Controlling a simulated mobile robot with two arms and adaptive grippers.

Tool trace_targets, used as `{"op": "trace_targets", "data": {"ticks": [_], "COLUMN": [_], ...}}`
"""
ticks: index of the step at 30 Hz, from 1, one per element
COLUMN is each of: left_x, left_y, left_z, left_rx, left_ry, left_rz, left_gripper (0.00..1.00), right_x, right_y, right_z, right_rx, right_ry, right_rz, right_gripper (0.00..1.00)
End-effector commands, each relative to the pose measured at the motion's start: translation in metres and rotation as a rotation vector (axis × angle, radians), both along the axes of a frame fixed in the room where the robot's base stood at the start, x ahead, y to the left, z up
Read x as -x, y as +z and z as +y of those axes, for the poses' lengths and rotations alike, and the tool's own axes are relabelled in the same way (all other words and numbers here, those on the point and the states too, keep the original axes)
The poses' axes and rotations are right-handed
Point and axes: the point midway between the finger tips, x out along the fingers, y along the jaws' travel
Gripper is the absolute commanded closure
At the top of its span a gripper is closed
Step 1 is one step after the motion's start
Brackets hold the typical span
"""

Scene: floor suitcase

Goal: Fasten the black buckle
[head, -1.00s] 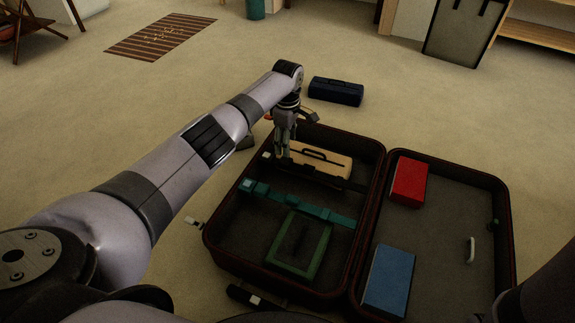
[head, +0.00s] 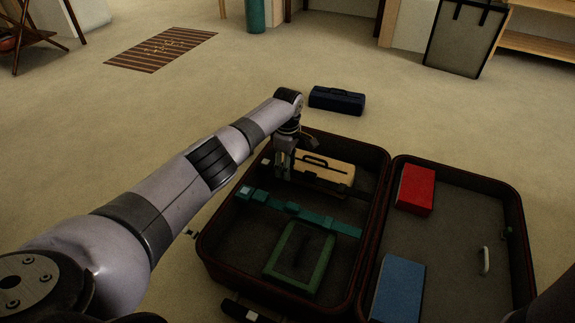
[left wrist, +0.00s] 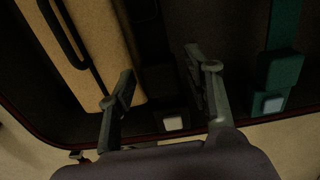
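The black buckle shows in the left wrist view as a dark piece with a pale button (left wrist: 173,123), near the suitcase wall. Its black strap (head: 322,185) runs beside the tan case (head: 325,170) in the head view. My left gripper (head: 283,172) is low over the left part of this strap. In the left wrist view the fingers of the left gripper (left wrist: 160,78) are apart, one on each side of the dark strap area. Whether they touch it is too dark to tell. My right gripper is out of view.
The open suitcase (head: 208,250) lies on the carpet. A teal strap (head: 300,211) and a green frame (head: 318,262) are in its left half. A red box (head: 415,190) and a blue box (head: 398,287) are in the right half. A dark blue case (head: 337,100) stands behind.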

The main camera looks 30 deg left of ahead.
Motion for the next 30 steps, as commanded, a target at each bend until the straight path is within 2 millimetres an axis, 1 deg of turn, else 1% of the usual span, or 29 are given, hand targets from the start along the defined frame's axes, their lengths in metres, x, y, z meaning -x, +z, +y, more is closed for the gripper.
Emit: {"op": "trace_targets", "data": {"ticks": [2,19,30], "left_x": [0.0001,0.0004,0.0004], "left_y": [-0.0001,-0.0004,0.0000], "left_z": [0.0000,0.0001,0.0006], "left_rx": [0.000,0.000,0.000], "left_ry": [0.000,0.000,0.001], "left_rz": [0.000,0.001,0.002], "left_gripper": [0.61,0.99,1.00], "right_x": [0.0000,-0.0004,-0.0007], "right_y": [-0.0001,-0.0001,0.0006], "right_z": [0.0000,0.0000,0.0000], "right_rx": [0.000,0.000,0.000], "right_ry": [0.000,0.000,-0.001], "right_rz": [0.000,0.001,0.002], "right_gripper": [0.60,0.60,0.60]}}
